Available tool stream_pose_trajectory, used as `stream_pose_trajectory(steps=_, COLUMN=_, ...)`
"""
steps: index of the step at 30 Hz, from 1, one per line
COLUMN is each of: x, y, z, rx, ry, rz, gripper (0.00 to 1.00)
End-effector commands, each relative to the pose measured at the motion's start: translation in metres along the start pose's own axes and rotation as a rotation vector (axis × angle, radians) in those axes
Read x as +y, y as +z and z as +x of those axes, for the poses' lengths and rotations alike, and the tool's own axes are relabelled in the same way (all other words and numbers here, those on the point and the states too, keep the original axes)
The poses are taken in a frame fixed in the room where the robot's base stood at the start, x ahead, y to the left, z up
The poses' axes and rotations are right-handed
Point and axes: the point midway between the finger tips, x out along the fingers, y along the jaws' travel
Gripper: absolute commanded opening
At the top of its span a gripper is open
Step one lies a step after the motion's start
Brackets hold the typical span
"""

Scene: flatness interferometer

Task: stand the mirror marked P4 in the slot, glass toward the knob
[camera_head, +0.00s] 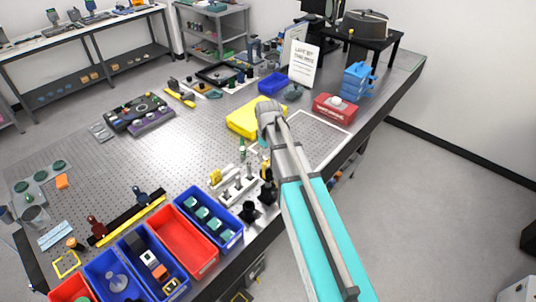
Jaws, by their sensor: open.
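My arm reaches in from the bottom right over the table. Its far joint is beside a yellow block, and my gripper is not visible, apparently hidden by the arm. No P4 mark can be read in this view. A blue bin (222,238) at the front holds several small teal-faced pieces (203,213); I cannot tell whether they are mirrors. A pale fixture (236,188) with several upright parts stands just left of my arm. Dark knob-like parts (248,211) stand at its right. The slot cannot be made out.
A red bin (184,243) and another blue bin (130,270) line the front edge. The yellow block (248,118), a red box (335,108), blue stacked boxes (357,78) and a sign (303,66) stand farther back. The perforated tabletop (185,150) is clear at its middle.

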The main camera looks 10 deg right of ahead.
Motion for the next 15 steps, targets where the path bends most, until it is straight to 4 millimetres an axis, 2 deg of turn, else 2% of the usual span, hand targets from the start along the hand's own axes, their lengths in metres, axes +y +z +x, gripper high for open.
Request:
stream_pose_trajectory(steps=1, x=0.0, y=0.0, z=-0.009, rx=0.0, ry=0.0, rz=0.0, gripper=1.0)
stream_pose_trajectory(steps=15, x=0.0, y=0.0, z=-0.047, rx=0.0, ry=0.0, rz=0.001, gripper=1.0)
